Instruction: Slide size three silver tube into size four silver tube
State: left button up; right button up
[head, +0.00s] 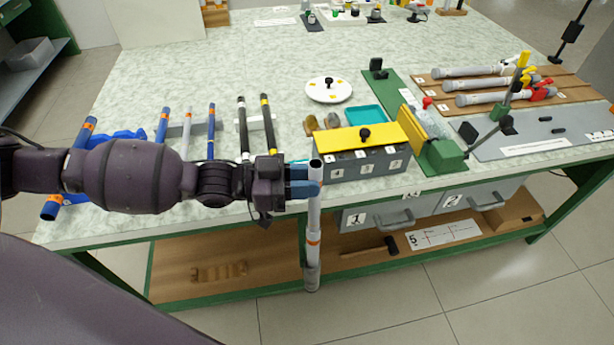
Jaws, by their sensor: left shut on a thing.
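My left gripper (314,180) is shut on a silver tube (313,218) just in front of the table's front edge. The tube hangs upright, its open top just above the fingers and an orange band below the table edge. Its lowest part (312,279) looks slightly wider; I cannot tell whether that is a second tube. Another silver rod or tube (187,122) with an orange band lies on the table at left, partly behind my left arm. No size marks are readable on either. My right gripper is not in view.
Blue rods (211,135) and black rods (243,130) lie near my left arm. A grey box with a yellow top (360,138) and a green fixture (440,155) stand right of the gripper. Grey tubes (485,85) lie on a brown board. A shelf (220,245) is below.

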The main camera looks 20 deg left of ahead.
pick_arm(q)
jog(key=shift+f, duration=0.45)
jog(key=shift+f+b, duration=0.5)
jog(key=shift+f, duration=0.35)
jog(key=o, duration=0.8)
jog(key=shift+a, duration=0.1)
jog(key=v, duration=1)
jog(key=shift+s+a+p, duration=0.15)
jog(key=shift+a+p, duration=0.1)
jog(key=shift+p, duration=0.05)
